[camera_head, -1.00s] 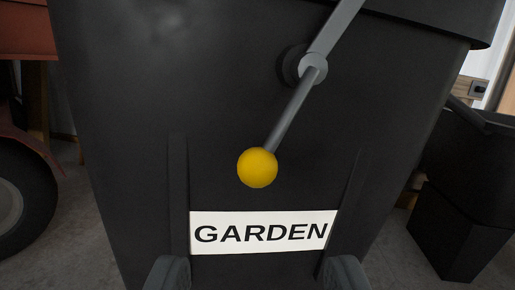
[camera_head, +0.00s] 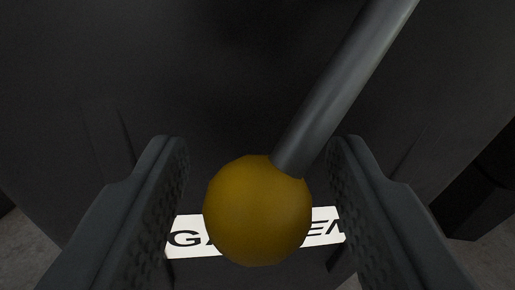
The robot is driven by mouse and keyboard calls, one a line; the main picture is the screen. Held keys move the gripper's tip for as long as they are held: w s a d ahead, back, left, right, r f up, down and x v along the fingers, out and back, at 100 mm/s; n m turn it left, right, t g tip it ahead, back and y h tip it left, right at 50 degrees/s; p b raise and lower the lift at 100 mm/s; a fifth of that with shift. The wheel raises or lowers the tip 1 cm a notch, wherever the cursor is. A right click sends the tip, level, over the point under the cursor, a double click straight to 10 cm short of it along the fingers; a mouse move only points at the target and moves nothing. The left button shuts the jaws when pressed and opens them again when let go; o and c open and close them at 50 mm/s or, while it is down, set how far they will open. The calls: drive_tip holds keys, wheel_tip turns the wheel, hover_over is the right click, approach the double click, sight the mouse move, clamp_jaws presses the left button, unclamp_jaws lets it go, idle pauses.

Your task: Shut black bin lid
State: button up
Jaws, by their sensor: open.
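The black bin (camera_head: 230,90) fills most of the view, with its front face close ahead. A white label (camera_head: 185,243) reading GARDEN is on it, partly hidden. A grey lever (camera_head: 345,85) slants down from the upper right and ends in a yellow ball knob (camera_head: 257,212). My gripper (camera_head: 258,150) is open, with one finger on each side of the knob. The knob is between the fingers with a gap on both sides, and neither finger visibly touches it. The bin's lid cannot be made out in this view.
A dark object (camera_head: 485,195) stands on the right, beside the bin. A little grey floor (camera_head: 20,250) shows at the lower left. The view is dark and close to the bin, so little free room can be seen.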

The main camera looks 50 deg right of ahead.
clamp_jaws()
drive_tip(key=shift+f, duration=0.1)
idle(0.3)
drive_tip(key=shift+t+h, duration=0.3)
drive_tip(key=f, duration=0.1)
drive_tip(key=w+f, duration=0.1)
drive_tip(key=d+f, duration=0.1)
drive_tip(key=shift+w+f, duration=0.25)
drive_tip(key=shift+f, duration=0.15)
drive_tip(key=shift+r, duration=0.15)
idle(0.5)
unclamp_jaws()
